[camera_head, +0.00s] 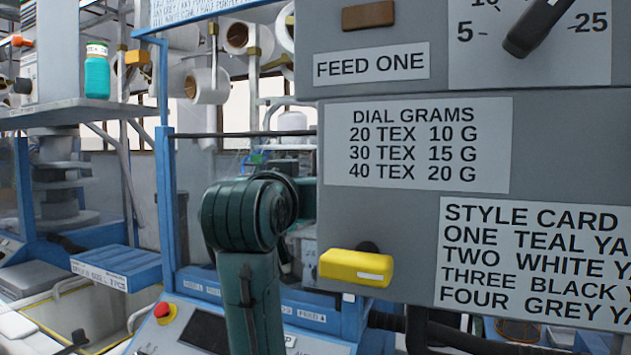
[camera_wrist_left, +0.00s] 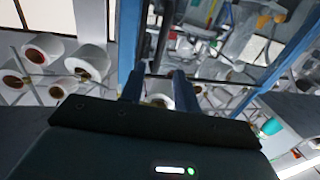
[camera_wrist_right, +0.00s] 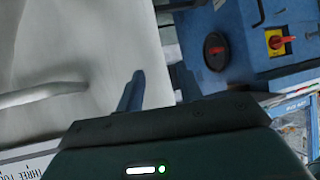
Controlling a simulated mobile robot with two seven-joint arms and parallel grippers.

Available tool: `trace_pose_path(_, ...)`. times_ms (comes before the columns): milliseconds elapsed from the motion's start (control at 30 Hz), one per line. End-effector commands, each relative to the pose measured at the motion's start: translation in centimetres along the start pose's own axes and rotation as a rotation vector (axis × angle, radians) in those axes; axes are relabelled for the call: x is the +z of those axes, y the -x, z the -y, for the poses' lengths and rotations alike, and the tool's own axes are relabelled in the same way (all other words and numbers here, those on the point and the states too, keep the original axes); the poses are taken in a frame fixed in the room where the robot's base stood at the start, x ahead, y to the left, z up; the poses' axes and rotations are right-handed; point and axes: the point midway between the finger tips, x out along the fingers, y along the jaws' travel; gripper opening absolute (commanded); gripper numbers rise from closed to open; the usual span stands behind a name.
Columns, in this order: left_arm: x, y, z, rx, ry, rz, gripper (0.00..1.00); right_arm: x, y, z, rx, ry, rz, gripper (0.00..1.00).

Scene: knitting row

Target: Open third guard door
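A blue-framed machine with see-through guarding (camera_head: 166,200) stands left of centre in the head view, with a dark bar across the opening. I cannot tell which panel is the third guard door. One of my dark green arms covers part of this front, and neither gripper's fingers show in the head view. In the left wrist view my left gripper (camera_wrist_left: 158,86) is open, its fingers apart and pointing at a blue post (camera_wrist_left: 126,40) and a dark bar (camera_wrist_left: 164,35). In the right wrist view my right gripper (camera_wrist_right: 157,86) is open and empty, near a pale surface.
A grey cabinet (camera_head: 420,225) with style and dial cards and a yellow handle (camera_head: 355,268) fills the right. A control panel with a red button (camera_head: 164,311) is low centre. A red switch (camera_wrist_right: 280,41) shows in the right wrist view.

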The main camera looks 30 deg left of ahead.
Motion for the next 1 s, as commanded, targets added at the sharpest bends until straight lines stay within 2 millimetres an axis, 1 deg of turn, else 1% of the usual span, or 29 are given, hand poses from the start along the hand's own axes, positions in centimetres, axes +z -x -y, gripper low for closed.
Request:
trace_pose_path(33, -0.1, -1.1, 0.0, -0.001, -0.002, 0.006, 0.32, -0.2, 0.2, 0.0, 0.001, -0.001, 0.003, 0.36)
trace_pose_path(300, -0.1, -6.8, 0.0, -0.001, -0.002, 0.005, 0.32, 0.0, 0.6, -0.5, 0.016, -0.008, 0.031, 0.36)
trace_pose_path(400, -0.1, -8.4, 0.0, -0.001, -0.001, 0.004, 0.32, 0.0, 0.7, -0.8, 0.024, -0.011, 0.036, 0.36)
trace_pose_path(500, -0.1, -9.7, 0.0, 0.0, 0.0, 0.003, 0.32, 0.1, 0.8, -0.9, 0.029, -0.015, 0.043, 0.36)
trace_pose_path(600, 0.0, -10.4, 0.0, 0.0, 0.0, 0.002, 0.32, 0.3, 0.8, -0.8, 0.03, -0.019, 0.051, 0.36)
trace_pose_path(700, 0.0, -10.8, 0.0, 0.0, 0.0, 0.0, 0.32, 0.4, 0.8, -0.7, 0.03, -0.022, 0.054, 0.36)
trace_pose_path(933, 0.0, -10.8, 0.0, 0.0, 0.0, 0.0, 0.32, 0.4, 0.7, -0.7, 0.03, -0.025, 0.053, 0.36)
trace_pose_path(967, 0.0, -10.8, 0.0, 0.0, 0.0, 0.0, 0.31, 0.4, 0.7, -0.7, 0.03, -0.025, 0.053, 0.36)
trace_pose_path(1000, 0.0, -10.8, 0.0, 0.0, 0.0, 0.0, 0.28, 0.4, 0.7, -0.7, 0.03, -0.025, 0.052, 0.36)
